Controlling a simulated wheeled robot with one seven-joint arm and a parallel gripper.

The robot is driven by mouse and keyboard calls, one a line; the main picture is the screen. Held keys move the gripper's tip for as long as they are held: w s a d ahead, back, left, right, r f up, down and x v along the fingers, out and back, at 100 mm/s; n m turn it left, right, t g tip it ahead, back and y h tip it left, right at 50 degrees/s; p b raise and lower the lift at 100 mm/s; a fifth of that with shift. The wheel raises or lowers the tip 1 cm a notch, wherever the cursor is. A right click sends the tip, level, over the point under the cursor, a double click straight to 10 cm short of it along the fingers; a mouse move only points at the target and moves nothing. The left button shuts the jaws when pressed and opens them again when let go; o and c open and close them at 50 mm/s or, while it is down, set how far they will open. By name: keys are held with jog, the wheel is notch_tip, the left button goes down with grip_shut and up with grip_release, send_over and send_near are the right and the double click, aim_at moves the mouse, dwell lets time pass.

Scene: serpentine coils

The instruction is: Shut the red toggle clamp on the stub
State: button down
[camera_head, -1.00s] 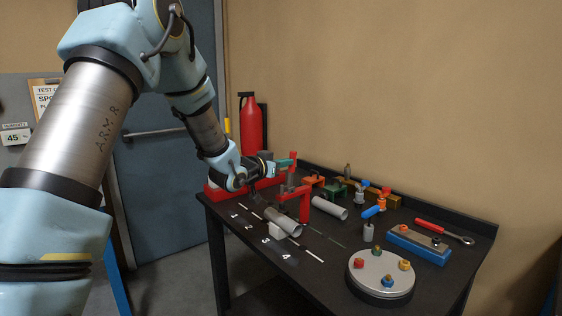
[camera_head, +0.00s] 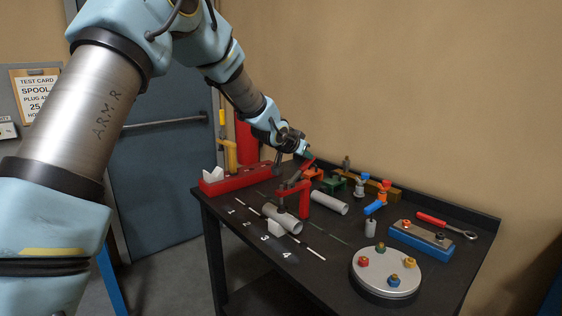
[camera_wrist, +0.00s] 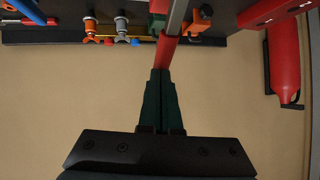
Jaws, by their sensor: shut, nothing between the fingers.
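The red toggle clamp (camera_head: 305,201) stands near the middle of the dark table. Its arm reaches left over a grey pipe stub (camera_head: 281,219), with the spindle at the pipe's near top; contact is unclear. Its lever slants up to the right, ending in a red grip (camera_head: 308,164). In the wrist view the red grip (camera_wrist: 166,48) runs up to a grey bar. My gripper (camera_head: 306,154) is at the grip's upper end. In the wrist view its green fingers (camera_wrist: 161,76) are shut, empty, with their tips beside or over the grip's end.
Another grey pipe (camera_head: 329,204) lies right of the clamp. Orange and green clamps (camera_head: 334,185) stand behind. A round plate (camera_head: 386,272) and a blue block (camera_head: 420,243) fill the right side.

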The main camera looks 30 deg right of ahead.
jog(key=shift+w+d+f+b, duration=0.2)
jog(key=shift+d+f+b, duration=0.65)
jog(key=shift+f+b, duration=0.2)
jog(key=shift+w+d+f+b, duration=0.2)
jog(key=shift+d+f+b, duration=0.7)
jog(key=shift+f, duration=0.25)
jog(key=s+r, duration=0.3)
jog(key=r, duration=1)
jog(key=shift+s+a+r, duration=0.25)
jog(key=shift+s+a, duration=0.1)
jog(key=shift+s, duration=0.05)
